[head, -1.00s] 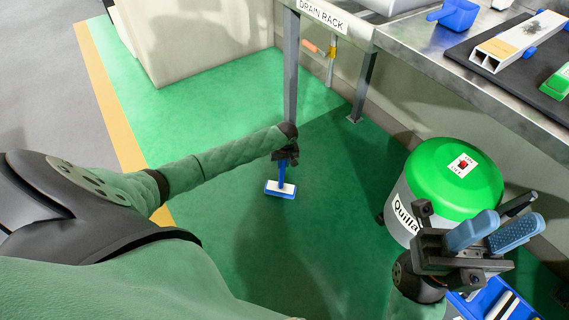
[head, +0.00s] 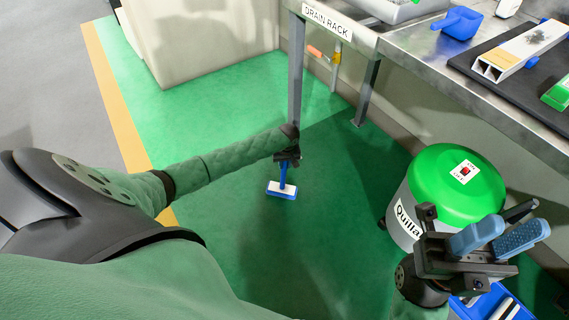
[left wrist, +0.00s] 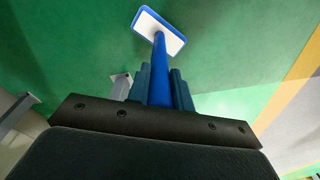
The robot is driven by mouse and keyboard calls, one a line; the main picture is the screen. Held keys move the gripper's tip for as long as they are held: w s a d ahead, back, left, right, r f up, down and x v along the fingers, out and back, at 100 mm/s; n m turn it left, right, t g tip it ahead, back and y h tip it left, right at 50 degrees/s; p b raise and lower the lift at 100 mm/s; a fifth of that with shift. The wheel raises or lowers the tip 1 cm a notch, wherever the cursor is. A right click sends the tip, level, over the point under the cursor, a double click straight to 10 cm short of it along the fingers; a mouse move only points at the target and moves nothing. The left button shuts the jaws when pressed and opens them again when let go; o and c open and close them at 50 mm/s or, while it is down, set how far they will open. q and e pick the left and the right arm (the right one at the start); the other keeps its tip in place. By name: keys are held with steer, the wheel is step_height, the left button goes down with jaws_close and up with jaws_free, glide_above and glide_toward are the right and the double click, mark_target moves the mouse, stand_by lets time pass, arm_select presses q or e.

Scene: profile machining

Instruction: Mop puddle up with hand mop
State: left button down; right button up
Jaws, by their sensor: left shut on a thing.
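The hand mop (head: 282,189) has a blue handle and a white-and-blue rectangular head. In the head view it is low over the green floor, below the drain rack; whether it touches the floor I cannot tell. My left gripper (head: 286,160) is shut on its handle. In the left wrist view the mop's blue handle (left wrist: 160,75) runs between the fingers of the left gripper (left wrist: 160,88), with the head beyond. My right gripper (head: 500,238) is in front of the green-lidded vacuum, its two blue fingers apart with nothing seen between them. No puddle can be made out.
The vacuum (head: 455,185) stands at the right. The metal bench (head: 480,95) and drain rack leg (head: 296,75) bound the area. A pale cabinet (head: 205,35) is at the back left. A blue bin (head: 495,303) is at the lower right. The green floor around the mop is clear.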

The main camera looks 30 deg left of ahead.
arm_select(q)
steer(key=shift+s+d+p, duration=0.3)
steer(key=shift+d+p, duration=0.35)
steer(key=shift+p, duration=0.15)
steer(key=shift+s+d+p, duration=0.25)
steer(key=shift+d+p, duration=0.35)
steer(key=shift+p, duration=0.15)
steer(key=shift+w+a, duration=0.1)
steer(key=shift+a, duration=0.1)
steer(key=shift+w+a+p, duration=0.25)
steer(key=shift+a+p, duration=0.1)
steer(key=shift+a, duration=0.25)
steer(key=shift+w+a+p, duration=0.25)
steer(key=shift+a+p, duration=0.05)
steer(key=shift+a, duration=0.3)
steer(key=shift+d+r, duration=0.1)
steer(key=shift+s+d+p, duration=0.3)
steer(key=shift+d+p, duration=0.35)
steer(key=shift+p, duration=0.2)
steer(key=shift+s+d+p, duration=0.25)
steer(key=shift+d+p, duration=0.4)
steer(key=shift+p, duration=0.15)
